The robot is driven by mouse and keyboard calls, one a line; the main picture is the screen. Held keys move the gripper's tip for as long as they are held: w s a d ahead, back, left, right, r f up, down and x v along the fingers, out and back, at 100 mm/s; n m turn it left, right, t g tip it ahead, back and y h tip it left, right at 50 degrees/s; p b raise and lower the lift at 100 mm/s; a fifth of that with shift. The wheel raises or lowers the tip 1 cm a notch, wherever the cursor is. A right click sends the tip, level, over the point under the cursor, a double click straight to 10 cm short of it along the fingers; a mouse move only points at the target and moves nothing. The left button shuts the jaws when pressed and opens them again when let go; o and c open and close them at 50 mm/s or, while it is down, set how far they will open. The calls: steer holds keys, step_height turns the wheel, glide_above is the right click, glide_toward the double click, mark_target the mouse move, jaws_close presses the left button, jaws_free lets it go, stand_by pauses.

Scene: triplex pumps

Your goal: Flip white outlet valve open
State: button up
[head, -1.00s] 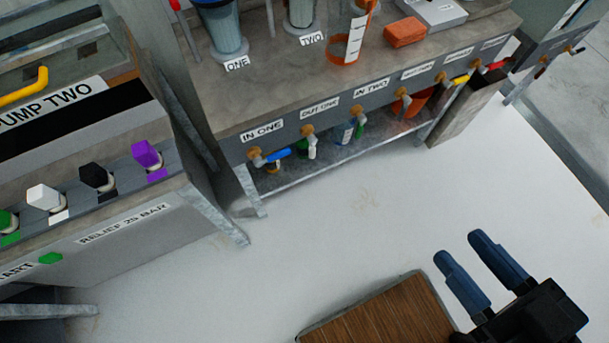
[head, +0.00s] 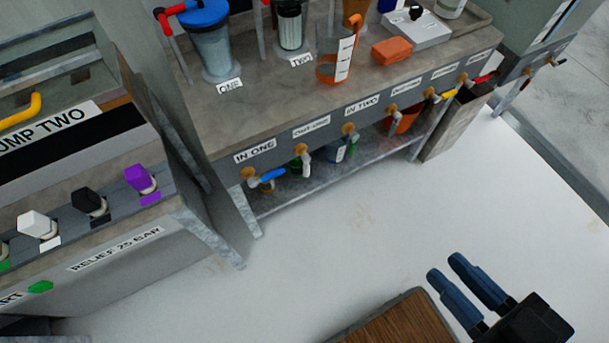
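The white outlet valve (head: 306,158) sits under the "OUT ONE" label on the front face of the bench in the head view. Its white handle hangs down from a brass fitting. My gripper (head: 446,267) is at the lower right, well apart from the valve. Its two blue fingers are spread with a clear gap and nothing between them.
A blue-handled valve (head: 270,175) is just left of the white one, under "IN ONE". Several more valves run to the right, including a yellow-handled one (head: 450,93). A brown wood-topped surface (head: 405,325) is beside my gripper. The white floor (head: 330,235) between is clear.

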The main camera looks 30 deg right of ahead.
steer(key=w+a+f+n+g+b, duration=0.1)
steer(key=f+b, duration=0.1)
steer(key=f, duration=0.5)
steer(key=w+a+f+n+g+b, duration=0.1)
steer(key=w+a+f+n+b, duration=0.1)
steer(key=f, duration=0.5)
steer(key=w+a+f+n+g+b, duration=0.1)
steer(key=w+a+f+n+b, duration=0.1)
steer(key=f, duration=0.5)
steer(key=shift+f+y+b, duration=0.2)
steer(key=shift+y+b, duration=0.1)
steer(key=shift+b, duration=0.1)
jaws_close()
steer(key=w+a+f+n+g+h+b, duration=0.15)
steer(key=w+f+n+b, duration=0.4)
steer(key=f, duration=0.65)
steer(key=w+a+f+t+h+b, duration=0.2)
steer(key=w+f+h+b, duration=0.3)
steer(key=w, duration=0.5)
steer(key=w+a+r+t+h+b, duration=0.3)
steer(key=w+a+r+h+b, duration=0.1)
steer(key=w+r, duration=0.1)
steer(key=shift+w+b, duration=0.3)
steer(key=shift+w, duration=0.35)
steer(key=shift+r, duration=0.1)
